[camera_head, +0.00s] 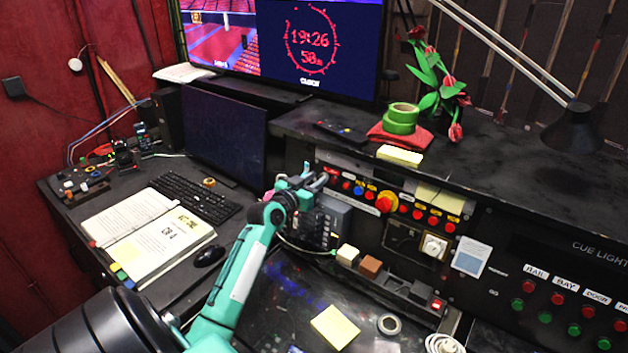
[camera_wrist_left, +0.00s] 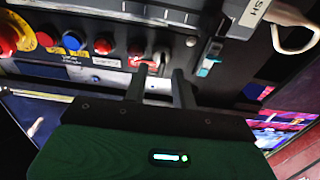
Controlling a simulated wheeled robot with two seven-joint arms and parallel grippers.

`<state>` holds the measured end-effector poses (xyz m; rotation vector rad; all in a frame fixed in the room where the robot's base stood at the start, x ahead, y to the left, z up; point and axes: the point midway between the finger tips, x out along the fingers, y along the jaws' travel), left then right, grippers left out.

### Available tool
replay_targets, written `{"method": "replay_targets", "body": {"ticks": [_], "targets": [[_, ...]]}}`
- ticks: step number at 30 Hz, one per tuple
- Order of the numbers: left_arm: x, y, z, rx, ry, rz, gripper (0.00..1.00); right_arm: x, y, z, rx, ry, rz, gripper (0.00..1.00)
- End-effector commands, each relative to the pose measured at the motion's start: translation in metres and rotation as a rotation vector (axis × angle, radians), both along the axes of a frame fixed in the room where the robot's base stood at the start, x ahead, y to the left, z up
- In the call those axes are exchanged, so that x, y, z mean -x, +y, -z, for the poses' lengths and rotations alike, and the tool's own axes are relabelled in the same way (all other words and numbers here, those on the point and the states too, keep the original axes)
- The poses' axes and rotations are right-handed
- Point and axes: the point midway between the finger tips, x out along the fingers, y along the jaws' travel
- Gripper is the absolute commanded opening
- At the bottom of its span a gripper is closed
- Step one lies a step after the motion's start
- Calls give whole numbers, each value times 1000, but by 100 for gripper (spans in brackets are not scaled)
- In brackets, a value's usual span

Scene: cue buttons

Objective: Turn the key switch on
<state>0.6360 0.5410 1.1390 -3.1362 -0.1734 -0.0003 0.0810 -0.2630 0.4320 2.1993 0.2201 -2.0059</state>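The key switch (camera_wrist_left: 158,60) shows in the left wrist view as a small metal key shape on the black panel, beside a row of red and blue buttons. My left gripper (camera_wrist_left: 160,72) is open, with one finger on either side of the key as seen in that view. I cannot tell whether the fingers touch it. In the head view my left gripper (camera_head: 318,178) is at the left end of the button panel (camera_head: 400,183), and the key is too small or covered to make out there. My right gripper is not in view.
A large red button with yellow base (camera_head: 386,202) and several small buttons line the panel to the right. A red cloth with green tape rolls (camera_head: 401,118) lies on the ledge above. An open binder (camera_head: 160,245) and keyboard (camera_head: 193,198) lie left.

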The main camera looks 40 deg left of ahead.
Motion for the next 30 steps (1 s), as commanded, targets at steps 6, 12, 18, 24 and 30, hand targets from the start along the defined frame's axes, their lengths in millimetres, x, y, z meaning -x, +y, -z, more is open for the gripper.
{"method": "replay_targets", "body": {"ticks": [6, 12, 18, 24, 30], "targets": [[0, 0, 0, 1, 0, 0, 1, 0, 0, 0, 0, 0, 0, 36], [0, 0, 0, 0, 0, 0, 0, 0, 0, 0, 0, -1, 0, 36], [0, 0, 2, -31, 3, 5, 0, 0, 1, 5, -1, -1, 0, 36], [1, 0, 4, -129, 16, 20, 0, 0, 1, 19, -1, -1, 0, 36], [1, -2, 5, -293, 35, 45, 0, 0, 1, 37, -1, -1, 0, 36]]}}
